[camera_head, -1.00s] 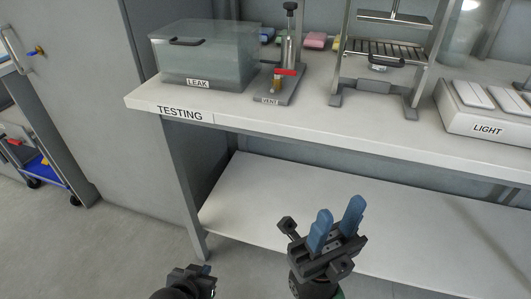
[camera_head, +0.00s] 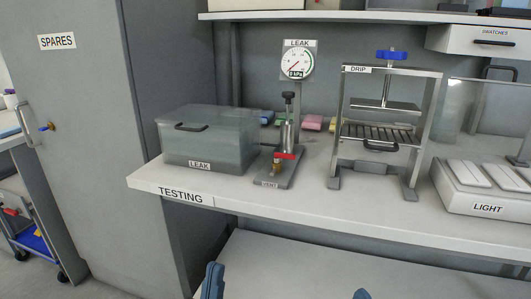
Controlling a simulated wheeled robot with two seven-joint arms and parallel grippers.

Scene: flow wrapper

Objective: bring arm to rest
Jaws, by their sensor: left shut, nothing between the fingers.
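My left gripper (camera_head: 212,281) shows at the bottom edge, left of the middle, as upright blue fingertips close together. It is shut and empty, in front of the bench. The tip of a blue finger of my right gripper (camera_head: 362,294) just shows at the bottom edge, right of the middle. The rest of that gripper is cut off, so its opening cannot be told. Both arms are out of the picture.
The white TESTING bench (camera_head: 150,182) carries a LEAK tank (camera_head: 210,145), a VENT valve stand (camera_head: 270,180), a DRIP frame (camera_head: 430,115) and a LIGHT box (camera_head: 480,205). A lower shelf (camera_head: 300,265) lies beneath. A SPARES cabinet (camera_head: 75,100) stands at left.

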